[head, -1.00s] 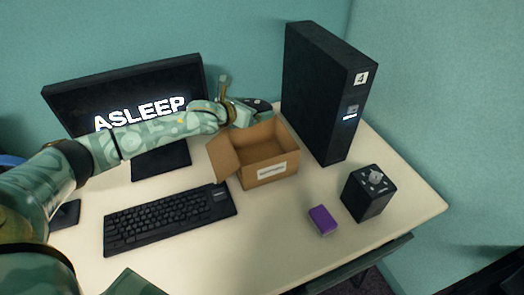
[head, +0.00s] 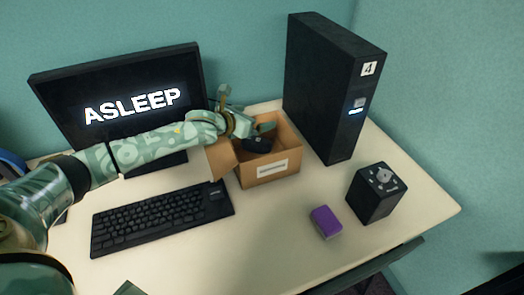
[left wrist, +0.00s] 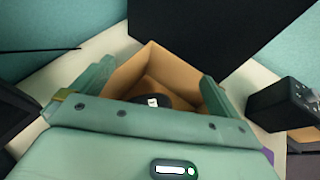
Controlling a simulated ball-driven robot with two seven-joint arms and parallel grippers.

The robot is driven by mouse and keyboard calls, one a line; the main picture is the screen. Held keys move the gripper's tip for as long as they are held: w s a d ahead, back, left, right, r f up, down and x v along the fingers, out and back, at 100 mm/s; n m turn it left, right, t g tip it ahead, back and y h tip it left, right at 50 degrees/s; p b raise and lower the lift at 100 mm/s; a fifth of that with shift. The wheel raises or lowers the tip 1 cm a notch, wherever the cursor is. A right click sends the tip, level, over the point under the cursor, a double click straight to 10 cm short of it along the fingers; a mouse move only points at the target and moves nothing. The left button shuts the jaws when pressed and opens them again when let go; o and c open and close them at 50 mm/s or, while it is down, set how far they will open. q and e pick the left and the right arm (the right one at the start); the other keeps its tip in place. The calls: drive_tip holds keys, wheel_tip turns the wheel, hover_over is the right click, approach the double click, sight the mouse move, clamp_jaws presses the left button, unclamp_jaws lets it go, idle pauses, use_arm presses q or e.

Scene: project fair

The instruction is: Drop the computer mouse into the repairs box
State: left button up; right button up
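The computer mouse (head: 257,144) is dark and shows inside the open cardboard repairs box (head: 272,169), below my left gripper (head: 262,130). In the left wrist view the mouse (left wrist: 158,101) lies between and beyond the widely parted fingers, with a gap on both sides. My left gripper (left wrist: 150,85) is open over the box (left wrist: 150,55). Whether the mouse rests on the box floor cannot be told. The label on the box front is too small to read. My right gripper is not in view.
A black computer tower (head: 335,90) stands close behind and right of the box. A monitor (head: 120,100) reading "ASLEEP" and a keyboard (head: 160,218) are to the left. A purple block (head: 326,222) and a black cube-shaped device (head: 376,193) stand at the right.

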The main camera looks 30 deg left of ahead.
use_arm(q)
drive_tip(key=p+v, duration=0.5)
drive_tip(key=v, duration=1.1)
drive_tip(key=shift+s, duration=0.2)
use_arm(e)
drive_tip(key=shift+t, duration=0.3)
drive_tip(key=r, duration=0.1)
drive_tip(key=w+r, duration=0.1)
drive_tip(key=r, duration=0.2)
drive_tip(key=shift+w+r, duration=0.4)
